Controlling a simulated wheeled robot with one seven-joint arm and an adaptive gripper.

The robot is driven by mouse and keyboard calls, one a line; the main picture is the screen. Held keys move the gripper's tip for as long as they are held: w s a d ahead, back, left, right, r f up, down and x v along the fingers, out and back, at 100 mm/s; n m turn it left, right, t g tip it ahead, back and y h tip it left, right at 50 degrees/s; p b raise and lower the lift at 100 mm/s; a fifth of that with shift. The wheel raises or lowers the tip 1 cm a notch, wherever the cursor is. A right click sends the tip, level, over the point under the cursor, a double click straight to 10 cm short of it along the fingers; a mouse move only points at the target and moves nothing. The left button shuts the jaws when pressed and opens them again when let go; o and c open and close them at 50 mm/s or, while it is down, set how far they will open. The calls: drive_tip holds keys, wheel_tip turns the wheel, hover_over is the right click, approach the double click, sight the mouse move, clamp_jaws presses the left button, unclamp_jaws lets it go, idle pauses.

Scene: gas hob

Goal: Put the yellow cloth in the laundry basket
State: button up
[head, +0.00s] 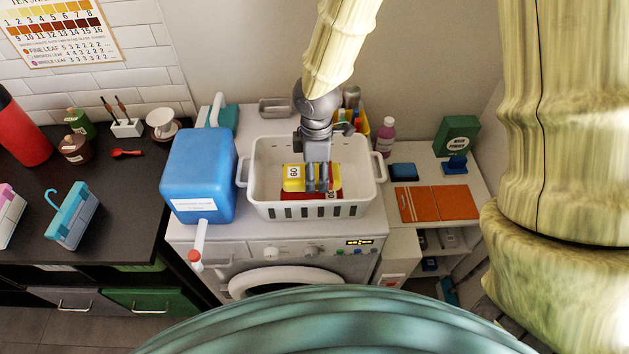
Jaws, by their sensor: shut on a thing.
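The white laundry basket (262,208) stands on top of the washing machine in the head view. The yellow cloth (293,178), with a small white numbered label, is inside the basket's opening. Something red (300,195) lies beneath or beside the yellow cloth. My gripper (317,186) points down into the basket from above, with its fingers at the yellow cloth and shut on it. The fingers hide part of the cloth, and I cannot tell whether the cloth touches what lies below.
A blue canister (198,170) stands close to the basket's left side. A pink bottle (385,138) and a caddy with bottles (358,118) stand behind right. A dark counter (110,215) is at left.

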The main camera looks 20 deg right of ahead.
sight(316, 185)
drive_tip(key=shift+f+p, duration=0.45)
drive_tip(key=shift+f, duration=1.8)
drive_tip(key=shift+f, duration=0.55)
drive_tip(key=o, duration=0.8)
drive_tip(key=shift+c, duration=0.2)
drive_tip(key=shift+r, duration=0.1)
drive_tip(key=shift+r, duration=0.1)
drive_tip(key=shift+r+b, duration=0.95)
drive_tip(key=shift+r, duration=5.4)
